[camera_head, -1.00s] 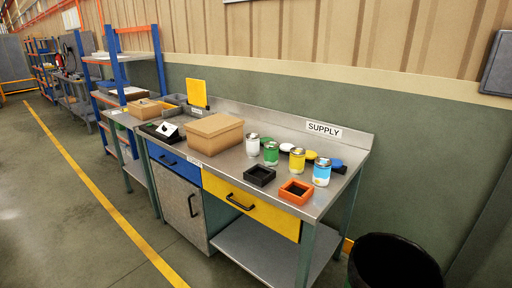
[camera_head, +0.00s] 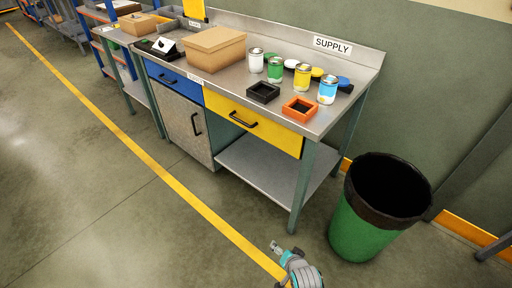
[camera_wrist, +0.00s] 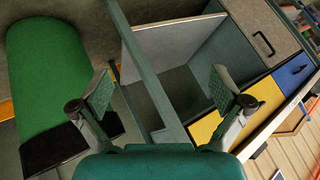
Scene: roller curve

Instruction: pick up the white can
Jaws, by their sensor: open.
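The white can (camera_head: 256,62) stands upright on the metal workbench (camera_head: 222,80), just right of a cardboard box and beside a green can. It does not show in the wrist view. My gripper (camera_head: 276,247) is low in the head view, in front of the bench and well apart from the can. In the wrist view my gripper (camera_wrist: 163,88) has its two fingers spread wide with nothing between them. Beyond the fingers are the bench legs and lower shelf.
Green (camera_head: 275,70), yellow (camera_head: 302,77) and blue-white (camera_head: 327,90) cans stand right of the white can. A black tray (camera_head: 262,96) and an orange tray (camera_head: 300,115) lie in front. A cardboard box (camera_head: 216,50) is left. A green bin (camera_head: 358,230) stands right of the bench.

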